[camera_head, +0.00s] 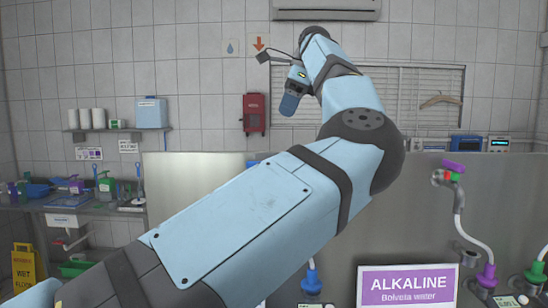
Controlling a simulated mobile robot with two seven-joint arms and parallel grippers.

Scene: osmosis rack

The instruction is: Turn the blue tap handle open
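A small blue piece (252,163) shows just above my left arm, at the top edge of the steel panel. It may be the blue tap handle, but my arm hides most of that spot, so its position cannot be read. My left arm crosses the view from the lower left to the upper middle. My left gripper (290,103) hangs at its far end, high in front of the tiled wall and apart from the blue piece. Its fingers are too small and turned to read. My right gripper is not in view.
A tap with a purple handle (453,166) stands at the right, with a white hose below it. A blue hose fitting (311,283) is low in the middle. A purple ALKALINE sign (408,285) is at the lower right. The steel panel (190,180) spans the middle.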

